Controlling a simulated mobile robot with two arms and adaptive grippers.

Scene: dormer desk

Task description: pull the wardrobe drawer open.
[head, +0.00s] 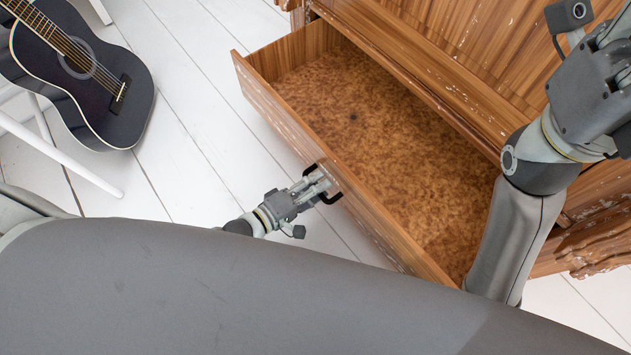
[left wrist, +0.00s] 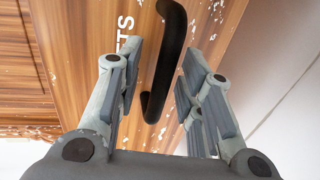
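The wooden wardrobe drawer (head: 390,137) is pulled well out from the wardrobe (head: 450,60), and its speckled brown inside looks empty. A black bar handle (head: 331,198) sits on the drawer front. My left gripper (head: 318,180) is at this handle. In the left wrist view the black handle (left wrist: 166,65) stands between the two open fingers of my left gripper (left wrist: 160,75), with gaps visible on both sides. My right arm reaches over the drawer's right end, and its fingers are outside the head view.
A black guitar (head: 105,100) stands at the left beside a white chair-like frame (head: 65,160). The white plank floor (head: 205,130) is clear between the guitar and the drawer. My own grey body covers the bottom of the head view.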

